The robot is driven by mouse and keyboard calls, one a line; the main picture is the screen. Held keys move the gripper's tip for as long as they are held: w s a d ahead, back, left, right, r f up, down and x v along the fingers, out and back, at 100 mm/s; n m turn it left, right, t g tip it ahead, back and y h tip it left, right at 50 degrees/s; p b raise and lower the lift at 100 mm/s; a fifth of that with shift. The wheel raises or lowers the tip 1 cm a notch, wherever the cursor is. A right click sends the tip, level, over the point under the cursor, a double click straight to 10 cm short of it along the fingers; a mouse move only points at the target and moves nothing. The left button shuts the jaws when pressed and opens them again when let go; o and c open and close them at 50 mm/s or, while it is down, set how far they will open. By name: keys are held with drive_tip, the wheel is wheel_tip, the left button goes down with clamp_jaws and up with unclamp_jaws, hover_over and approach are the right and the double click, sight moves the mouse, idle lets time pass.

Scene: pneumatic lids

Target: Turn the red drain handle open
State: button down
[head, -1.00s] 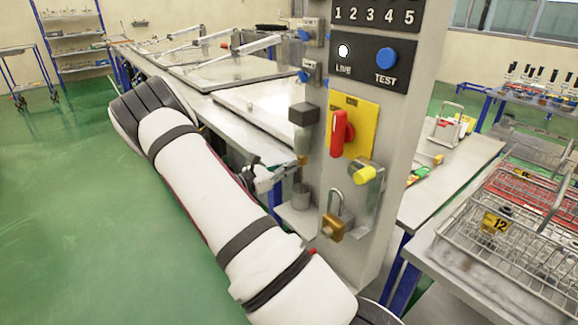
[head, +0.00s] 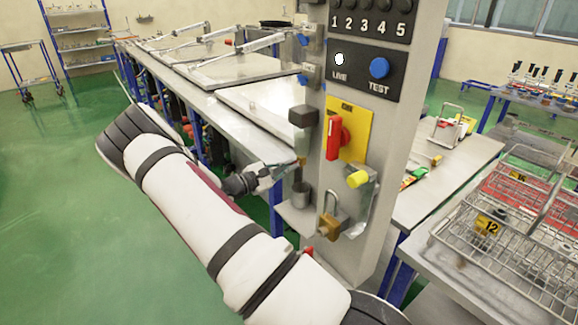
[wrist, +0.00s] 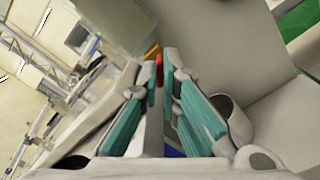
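A small red piece (wrist: 159,68), probably the drain handle, shows between the fingertips in the wrist view, beside an orange-brown part (wrist: 152,50). My gripper (wrist: 156,72) is partly open, its teal-padded fingers a narrow gap apart; whether they touch the red piece is unclear. In the head view my gripper (head: 292,164) points right, with its tips near a brass fitting (head: 302,161) below a dark block (head: 303,116) on the grey column. The red handle is not clear there. A larger upright red handle (head: 334,139) sits on a yellow plate (head: 358,122), apart from my gripper.
A grey cup (head: 300,194) sits below the gripper. Lidded tanks (head: 215,68) stand behind, wire baskets (head: 510,215) at right. Green floor is free at left.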

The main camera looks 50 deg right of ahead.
drive_tip(key=shift+s+m, duration=0.2)
drive_tip(key=shift+m, duration=0.1)
drive_tip(key=c, duration=2.1)
unclamp_jaws()
drive_tip(key=v, duration=1.2)
drive_tip(key=shift+r, duration=0.1)
